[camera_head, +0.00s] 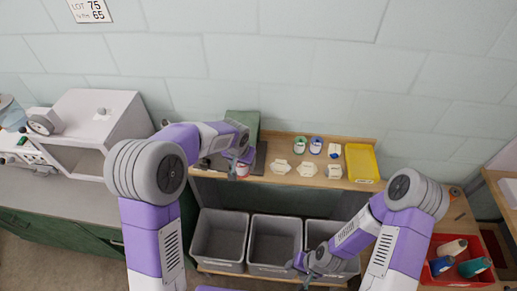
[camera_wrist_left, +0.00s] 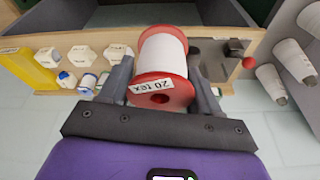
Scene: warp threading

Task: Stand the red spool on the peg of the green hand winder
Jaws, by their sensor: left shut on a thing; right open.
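The red spool (camera_wrist_left: 160,65) has red end flanges, white thread and a "20 tex" label. My left gripper (camera_head: 242,164) is shut on it, with one finger on each side in the left wrist view (camera_wrist_left: 163,80). A red ball knob (camera_wrist_left: 235,45) shows beside the spool. My right gripper (camera_head: 303,262) is open and empty above the bins.
The wooden shelf (camera_head: 262,179) carries several white hexagonal pieces (camera_head: 307,168), a green spool (camera_head: 299,144), a blue spool (camera_head: 315,145) and a yellow tray (camera_head: 362,163). Grey bins (camera_head: 219,240) stand below. A red crate (camera_head: 448,278) is at the right.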

